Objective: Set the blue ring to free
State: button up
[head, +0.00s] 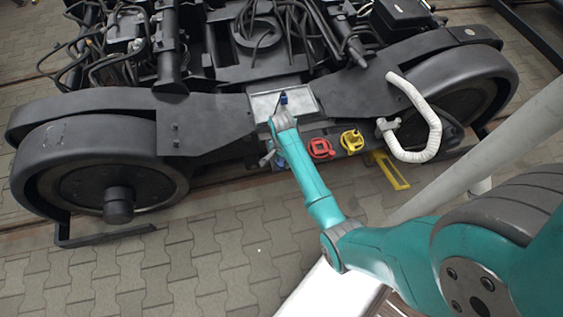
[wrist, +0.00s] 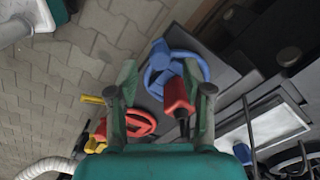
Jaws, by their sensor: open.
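The blue ring (wrist: 178,66) is a spoked handwheel on a dark grey panel, seen ahead of my gripper (wrist: 160,68) in the wrist view. In the head view the blue ring (head: 281,163) is mostly hidden by my arm. My gripper is open, its fingers pointing toward the blue ring, and I cannot tell if they touch it. A red oblong piece (wrist: 178,93) with a dark end shows between the fingers, overlapping the ring's near side. The ring's setting marks cannot be read.
A red ring (head: 321,149) and a yellow ring (head: 352,141) sit to the right on the same panel. A yellow bracket (head: 391,171) and a white hose (head: 430,125) stand further right. A metal tray (head: 305,96) lies above. Paved floor (head: 190,260) is clear in front.

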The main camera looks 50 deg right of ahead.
jog(key=shift+f, duration=1.15)
grip_shut()
